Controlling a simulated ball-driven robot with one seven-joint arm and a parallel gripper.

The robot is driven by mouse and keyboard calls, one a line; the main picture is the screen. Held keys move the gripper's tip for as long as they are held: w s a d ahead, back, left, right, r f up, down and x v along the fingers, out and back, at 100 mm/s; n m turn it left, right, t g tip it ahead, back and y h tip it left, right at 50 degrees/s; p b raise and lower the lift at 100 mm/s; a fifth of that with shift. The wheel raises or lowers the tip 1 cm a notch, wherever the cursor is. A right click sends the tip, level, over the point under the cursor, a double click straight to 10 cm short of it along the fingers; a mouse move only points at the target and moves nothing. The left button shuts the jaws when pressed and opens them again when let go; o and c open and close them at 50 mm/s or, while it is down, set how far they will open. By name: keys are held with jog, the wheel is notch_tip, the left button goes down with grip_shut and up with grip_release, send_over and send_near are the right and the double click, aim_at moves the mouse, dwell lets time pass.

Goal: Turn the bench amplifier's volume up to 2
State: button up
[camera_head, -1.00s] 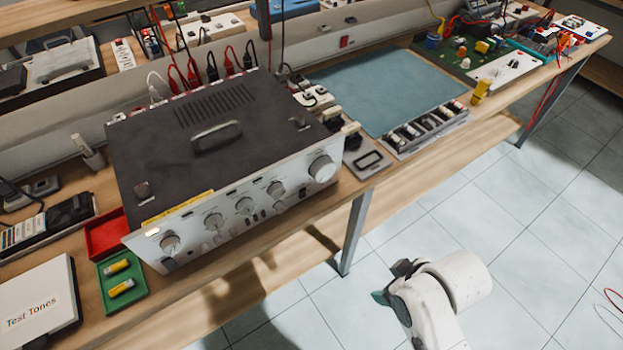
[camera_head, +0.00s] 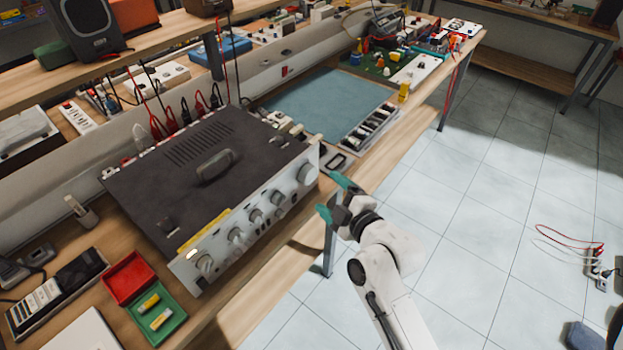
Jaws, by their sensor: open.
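The bench amplifier (camera_head: 215,190) stands on the wooden bench, with a dark top and a silver front panel facing the aisle. Its largest knob (camera_head: 306,173) is at the panel's right end. Several smaller knobs, such as one at the left end (camera_head: 205,264), run along the panel. The scale marks and any pointer are too small to read. My gripper (camera_head: 333,196) has teal fingertips spread apart and empty. In the picture it is just right of the large knob, in front of the panel, and appears apart from it.
A red tray (camera_head: 128,278) and a green tray (camera_head: 163,318) with yellow cylinders sit left of the amplifier. A teal mat (camera_head: 325,103) and a parts tray (camera_head: 369,130) lie beyond it. A bench leg (camera_head: 329,245) stands below the edge.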

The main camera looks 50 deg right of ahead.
aim_at(311, 177)
jog(key=p+x, duration=0.1)
jog(key=x, duration=0.6)
jog(key=shift+w+d+f, duration=0.1)
jog(key=shift+w, duration=0.2)
jog(key=shift+c, duration=0.5)
jog(key=c, duration=1)
jog(key=shift+o, duration=0.2)
